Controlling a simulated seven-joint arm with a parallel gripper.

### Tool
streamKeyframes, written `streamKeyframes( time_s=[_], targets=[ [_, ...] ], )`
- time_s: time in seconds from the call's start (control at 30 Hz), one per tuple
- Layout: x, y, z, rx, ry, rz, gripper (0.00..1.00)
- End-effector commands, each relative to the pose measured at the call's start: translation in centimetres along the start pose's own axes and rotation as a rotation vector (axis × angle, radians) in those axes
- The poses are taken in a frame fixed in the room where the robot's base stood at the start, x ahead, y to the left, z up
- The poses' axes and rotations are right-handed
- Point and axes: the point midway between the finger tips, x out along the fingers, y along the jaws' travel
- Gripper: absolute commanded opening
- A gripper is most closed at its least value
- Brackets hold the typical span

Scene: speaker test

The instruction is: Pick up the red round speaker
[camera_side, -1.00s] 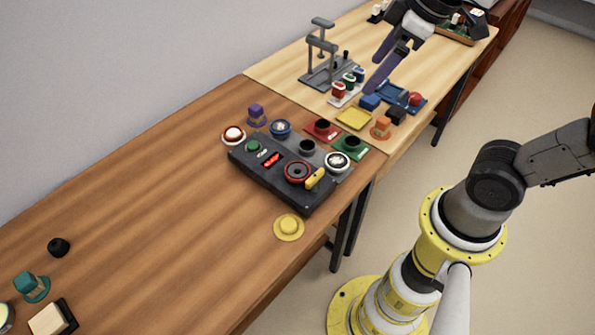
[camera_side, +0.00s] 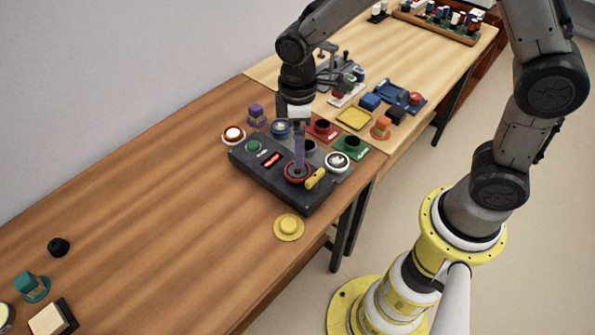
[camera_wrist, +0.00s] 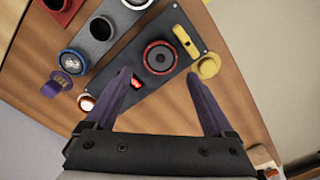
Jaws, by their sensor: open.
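The red round speaker (camera_side: 292,178) is a dark disc with a red rim, set in a dark panel (camera_side: 268,177) on the brown table. In the wrist view the speaker (camera_wrist: 160,57) is in full sight near the top centre, a little beyond my fingertips. My gripper (camera_side: 299,166) points down over the speaker in the side view, with its purple fingers overlapping part of it. In the wrist view my gripper (camera_wrist: 159,76) is open and empty, its fingers spread to either side of the panel. Whether the fingertips touch anything cannot be told.
A yellow handle (camera_side: 315,179) stands on the panel beside the speaker. A green button (camera_side: 253,146) and red display (camera_side: 271,159) are also on it. A yellow round button (camera_side: 289,227) is in front. Several coloured parts crowd behind. The brown table's left is mostly clear.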

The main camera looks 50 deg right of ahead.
Motion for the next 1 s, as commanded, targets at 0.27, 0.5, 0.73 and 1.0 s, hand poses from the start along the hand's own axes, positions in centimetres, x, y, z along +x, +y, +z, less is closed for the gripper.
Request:
streamKeyframes(
  time_s=[0.27, 0.5, 0.73, 1.0],
  targets=[
    [2.8, 0.0, 0.0, 0.001, 0.0, 0.0, 0.88],
    [5.6, -0.1, 0.0, 0.001, -0.003, -0.002, 0.88],
    [7.9, -0.1, -0.1, 0.001, 0.0, 0.0, 0.88],
    [8.1, -0.1, -0.1, 0.001, 0.002, 0.001, 0.84]
  ],
)
